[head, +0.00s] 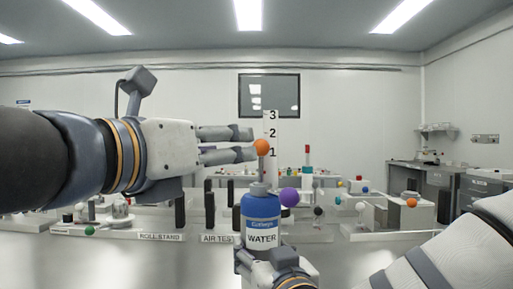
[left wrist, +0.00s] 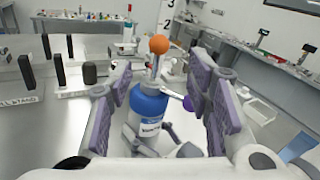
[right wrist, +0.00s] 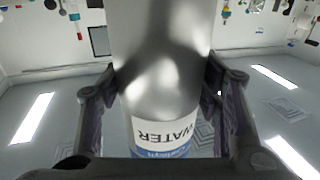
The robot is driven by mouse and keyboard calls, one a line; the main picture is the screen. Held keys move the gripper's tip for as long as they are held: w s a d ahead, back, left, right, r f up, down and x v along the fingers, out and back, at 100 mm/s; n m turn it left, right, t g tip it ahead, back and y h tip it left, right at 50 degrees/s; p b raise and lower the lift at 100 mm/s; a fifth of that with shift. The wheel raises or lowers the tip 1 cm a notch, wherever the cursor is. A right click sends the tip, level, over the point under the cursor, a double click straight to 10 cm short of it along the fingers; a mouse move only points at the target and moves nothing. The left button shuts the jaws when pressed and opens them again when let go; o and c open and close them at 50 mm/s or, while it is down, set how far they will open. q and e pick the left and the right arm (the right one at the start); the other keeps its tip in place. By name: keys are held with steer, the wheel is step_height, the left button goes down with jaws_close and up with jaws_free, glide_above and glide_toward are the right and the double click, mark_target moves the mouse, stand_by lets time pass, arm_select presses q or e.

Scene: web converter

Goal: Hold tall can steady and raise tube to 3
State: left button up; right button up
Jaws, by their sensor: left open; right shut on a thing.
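The tall can (head: 261,222) is blue with a grey top and a WATER label, and stands upright. My right gripper (head: 272,262) is shut on its lower part; the can fills the middle of the right wrist view (right wrist: 162,70) between the fingers. A thin tube topped by an orange ball (head: 262,147) rises from the can. The ball is about level with the 1 on the white 1-2-3 scale (head: 271,122) behind. My left gripper (head: 252,143) is open, its fingertips just left of the ball. In the left wrist view the ball (left wrist: 159,44) appears between the spread fingers, apparently ungripped.
A purple ball (head: 289,197) sticks out at the can's right side. Behind are the ROLL STAND (head: 160,237) and AIR TEST (head: 216,239) bases with dark posts. Small coloured balls and parts clutter the back right. The shiny table front left is clear.

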mark_target(257, 150)
arm_select(q)
steer(key=x, duration=1)
steer(key=shift+f, duration=0.3)
steer(key=shift+a, duration=0.1)
steer(key=shift+c, duration=0.3)
